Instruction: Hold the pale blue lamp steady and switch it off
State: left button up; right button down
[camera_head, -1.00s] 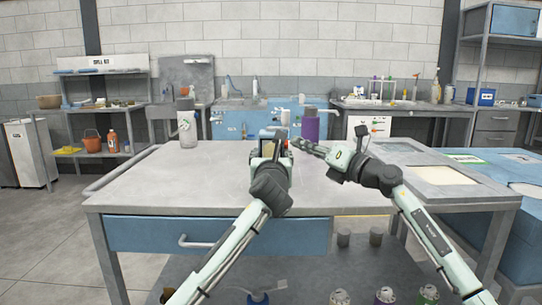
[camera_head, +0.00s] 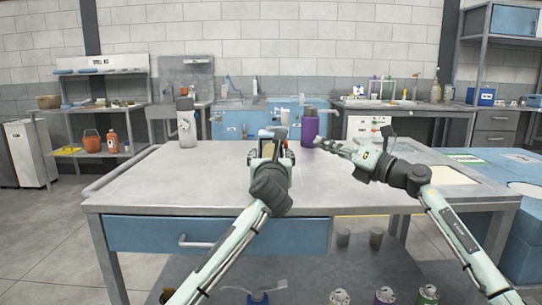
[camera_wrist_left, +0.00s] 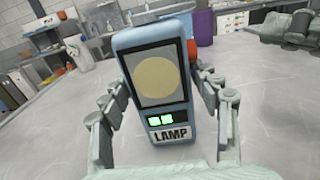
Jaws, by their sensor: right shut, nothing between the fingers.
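The pale blue lamp (camera_wrist_left: 160,85) stands upright on the table in the left wrist view, with a dull tan round disc, two green lit marks and a LAMP label. A red knob (camera_wrist_left: 192,50) sits on its right side. My left gripper (camera_wrist_left: 163,85) has one finger on each side of the lamp, close against it; exact contact is hard to see. In the head view my left gripper (camera_head: 273,148) hides most of the lamp. My right gripper (camera_head: 325,144) is shut and empty, to the right of the lamp and apart from it.
A purple bottle (camera_head: 310,130) stands behind, right of the lamp. A white bottle (camera_head: 187,128) stands at the table's back left. The grey tabletop (camera_head: 180,180) is clear on the left. A pale panel (camera_head: 450,175) lies at the right.

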pick_arm(q)
jog(key=shift+o, duration=1.3)
jog(key=shift+s, duration=0.1)
